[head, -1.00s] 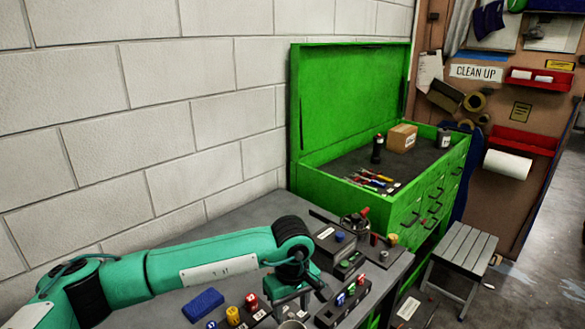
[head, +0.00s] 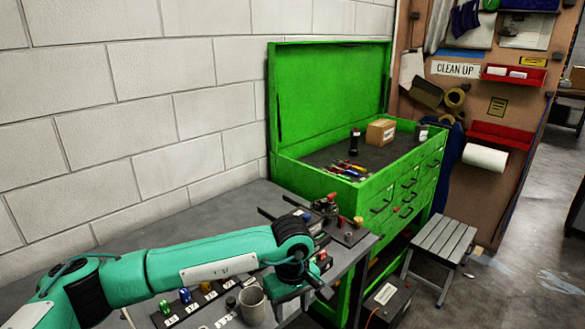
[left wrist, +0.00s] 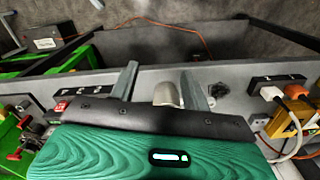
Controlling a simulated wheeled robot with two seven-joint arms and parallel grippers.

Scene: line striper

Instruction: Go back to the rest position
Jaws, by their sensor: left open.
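My left gripper (head: 290,300) is at the end of the teal arm that crosses the lower left of the head view, over the grey workbench (head: 215,215). In the left wrist view its two grey fingers (left wrist: 160,84) stand apart. A pale mug (left wrist: 167,93) shows in line with the gap between them, and I cannot tell its distance from the fingers. In the head view the grey mug (head: 251,306) stands on the bench, left of the gripper. The fingertips are partly hidden there. My right gripper is not in view.
A green tool chest (head: 325,105) with its lid up stands past the bench. A grey step stool (head: 440,240) and a dark box (head: 388,303) are on the floor to the right. A rack with coloured items (head: 195,296) lies near my arm. Open floor shows at far right.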

